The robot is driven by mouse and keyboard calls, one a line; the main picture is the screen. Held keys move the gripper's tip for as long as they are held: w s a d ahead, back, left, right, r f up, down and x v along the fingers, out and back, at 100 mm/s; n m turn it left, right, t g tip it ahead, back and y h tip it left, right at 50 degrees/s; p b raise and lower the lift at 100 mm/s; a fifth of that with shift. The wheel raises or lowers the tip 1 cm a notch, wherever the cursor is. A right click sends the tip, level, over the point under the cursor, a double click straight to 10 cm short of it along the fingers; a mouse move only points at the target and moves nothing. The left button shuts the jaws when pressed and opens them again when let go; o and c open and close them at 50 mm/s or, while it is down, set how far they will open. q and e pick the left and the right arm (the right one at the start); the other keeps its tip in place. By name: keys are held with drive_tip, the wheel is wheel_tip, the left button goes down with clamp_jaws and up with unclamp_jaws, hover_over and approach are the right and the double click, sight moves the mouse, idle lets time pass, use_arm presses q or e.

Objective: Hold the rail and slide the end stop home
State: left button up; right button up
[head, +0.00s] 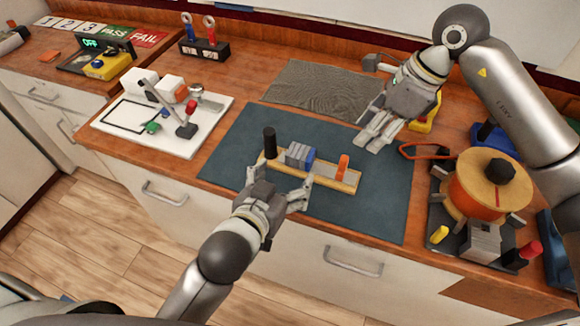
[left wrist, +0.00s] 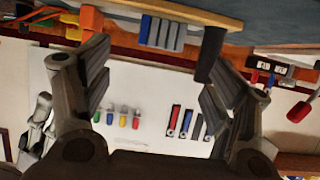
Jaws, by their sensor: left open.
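The wooden-edged rail (head: 328,177) lies on the dark mat, with a black upright handle (head: 270,143) at its left end. Grey breakers with a blue one (head: 300,155) sit side by side on it. The orange end stop (head: 343,166) stands further right on the rail, apart from the breakers. My left gripper (head: 279,179) is open and empty at the rail's near side; its spread fingers (left wrist: 155,85) show in the left wrist view below the rail (left wrist: 190,13) and breakers (left wrist: 162,33). My right gripper (head: 369,145) hovers beyond the rail's right end; its finger gap is unclear.
The dark mat (head: 232,150) is clear around the rail. A white board with a red-knobbed lever (head: 187,120) lies left, and a grey textured mat (head: 318,88) behind.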

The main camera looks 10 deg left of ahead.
sight(297, 160)
use_arm(q)
drive_tip(key=x, duration=0.9)
drive_tip(key=shift+w, duration=0.35)
drive_tip(key=shift+c, duration=0.5)
